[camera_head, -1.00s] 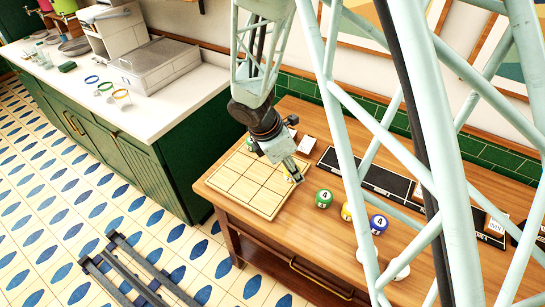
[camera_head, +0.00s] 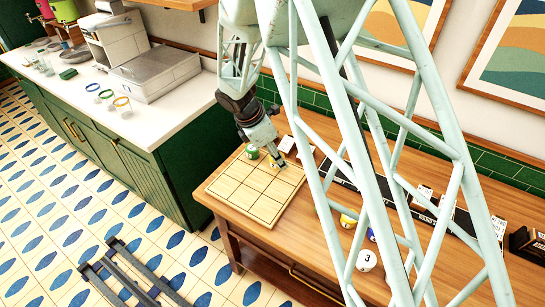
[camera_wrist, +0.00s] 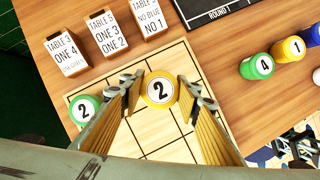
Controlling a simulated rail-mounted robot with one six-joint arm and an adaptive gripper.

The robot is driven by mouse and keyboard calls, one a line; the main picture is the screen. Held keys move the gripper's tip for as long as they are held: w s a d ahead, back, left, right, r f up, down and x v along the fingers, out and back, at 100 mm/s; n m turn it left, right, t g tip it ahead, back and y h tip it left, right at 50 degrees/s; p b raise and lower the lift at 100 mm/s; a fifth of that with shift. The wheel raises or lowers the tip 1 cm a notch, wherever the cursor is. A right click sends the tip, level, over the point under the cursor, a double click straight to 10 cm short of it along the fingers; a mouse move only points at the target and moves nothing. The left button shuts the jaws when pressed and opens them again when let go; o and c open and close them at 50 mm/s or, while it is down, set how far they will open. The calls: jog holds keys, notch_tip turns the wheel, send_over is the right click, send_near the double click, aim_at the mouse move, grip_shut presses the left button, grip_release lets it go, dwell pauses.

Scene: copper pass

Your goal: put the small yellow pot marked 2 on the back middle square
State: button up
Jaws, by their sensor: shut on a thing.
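The small yellow pot marked 2 (camera_wrist: 160,90) is between the two fingers of my gripper (camera_wrist: 161,91) in the wrist view, its label facing up. My gripper is shut on it. In the head view my gripper (camera_head: 277,163) is over the back part of the wooden board (camera_head: 241,198), and the pot is mostly hidden by the fingers. The board has a grid of squares, also seen in the wrist view (camera_wrist: 178,150). The pot appears over the back row near the middle; I cannot tell whether it touches the board.
Several order cards (camera_wrist: 105,33) stand behind the board.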

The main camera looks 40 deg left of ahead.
jog(key=shift+w+a+f, duration=0.1)
jog(key=shift+w+a, duration=0.3)
jog(key=shift+a, duration=0.3)
jog(key=shift+w+a+f, duration=0.1)
jog(key=shift+w+a, duration=0.25)
jog(key=shift+a, duration=0.35)
jog(key=shift+w+a+f, duration=0.1)
jog(key=shift+w+a, duration=0.3)
jog(key=shift+a, duration=0.3)
jog(key=shift+f, duration=1.7)
jog(key=shift+f, duration=0.1)
jog(key=o, duration=0.9)
jog(key=shift+p, duration=0.3)
jog(key=v, duration=1.2)
